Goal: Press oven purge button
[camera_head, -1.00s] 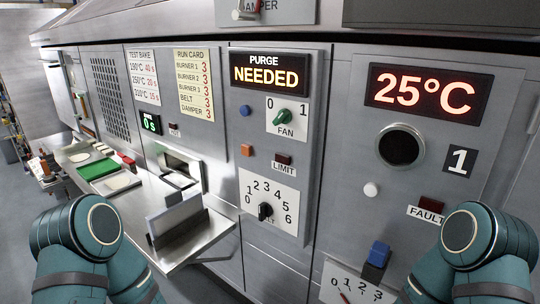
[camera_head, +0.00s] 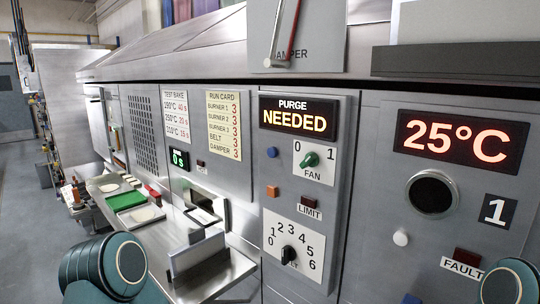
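The oven's control panel has a purge display (camera_head: 299,118) that reads "PURGE NEEDED" in lit letters. Below it on the left is a small round blue button (camera_head: 272,152); it bears no label that I can read. A green fan knob (camera_head: 310,159) sits to its right, on a white plate marked 0 and 1. An orange square button (camera_head: 272,191) is lower down. Only teal links of my two arms show at the bottom left and bottom right corners. Neither gripper is in the picture.
A belt knob (camera_head: 288,254) and a limit lamp (camera_head: 309,201) are lower on the panel. To the right are a 25°C display (camera_head: 462,141), a round port (camera_head: 433,194) and a white button (camera_head: 401,238). A metal shelf (camera_head: 225,277) juts out at lower left.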

